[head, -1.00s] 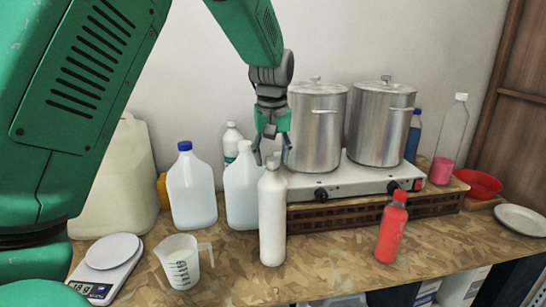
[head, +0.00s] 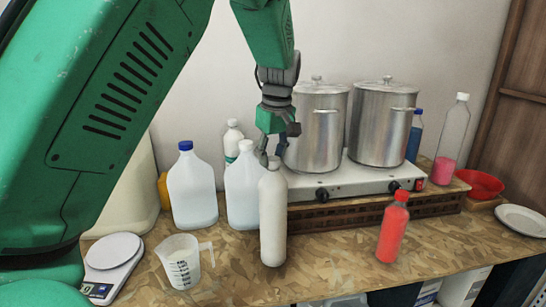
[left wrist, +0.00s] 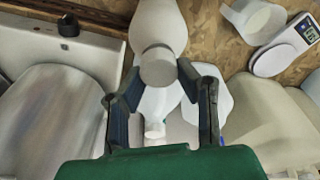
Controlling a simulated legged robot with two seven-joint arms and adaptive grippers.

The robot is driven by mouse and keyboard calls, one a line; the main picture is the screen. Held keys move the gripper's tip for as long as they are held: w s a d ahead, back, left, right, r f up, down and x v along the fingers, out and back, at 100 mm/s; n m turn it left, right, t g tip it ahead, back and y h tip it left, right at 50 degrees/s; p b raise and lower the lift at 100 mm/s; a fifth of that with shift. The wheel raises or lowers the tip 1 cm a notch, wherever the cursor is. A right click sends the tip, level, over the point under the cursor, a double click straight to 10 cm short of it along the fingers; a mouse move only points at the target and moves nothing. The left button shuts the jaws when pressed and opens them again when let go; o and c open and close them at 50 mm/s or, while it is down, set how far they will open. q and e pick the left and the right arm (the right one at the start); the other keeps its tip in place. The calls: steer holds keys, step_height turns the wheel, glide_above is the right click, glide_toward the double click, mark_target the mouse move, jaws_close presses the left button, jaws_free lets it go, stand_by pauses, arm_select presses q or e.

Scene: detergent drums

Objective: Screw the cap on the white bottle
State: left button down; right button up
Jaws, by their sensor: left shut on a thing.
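The white bottle (head: 273,220) stands upright near the front of the counter, left of the red bottle. Its whitish-grey cap (head: 273,163) sits at the top of its neck. My left gripper (head: 270,157) reaches down from above and is shut on the cap. In the left wrist view the two fingertips (left wrist: 159,78) lie on either side of the round cap (left wrist: 158,67), with the bottle's white body (left wrist: 158,22) beyond it. How far down the cap's thread sits cannot be seen. My right gripper is not in view.
Two steel pots (head: 318,125) stand on a white hotplate (head: 345,183) behind and to the right. A blue-capped jug (head: 192,188), a white-capped jug (head: 241,185) and a measuring cup (head: 180,262) are at left. A red bottle (head: 392,230) stands at right, with bare counter between.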

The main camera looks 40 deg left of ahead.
arm_select(q)
steer(key=shift+s+f, duration=0.1)
steer(key=m, duration=0.3)
steer(key=shift+d+m, duration=0.2)
steer(key=shift+m, duration=0.1)
steer(key=shift+a+f+m+t+h, duration=0.15)
steer(key=shift+m+t+h, duration=0.15)
steer(key=shift+m, duration=0.8)
steer(key=m, duration=0.3)
steer(key=shift+d, duration=0.3)
steer(key=shift+m+t+h, duration=0.3)
steer(key=shift+m, duration=0.9)
steer(key=shift+a, duration=0.25)
steer(key=shift+m, duration=0.3)
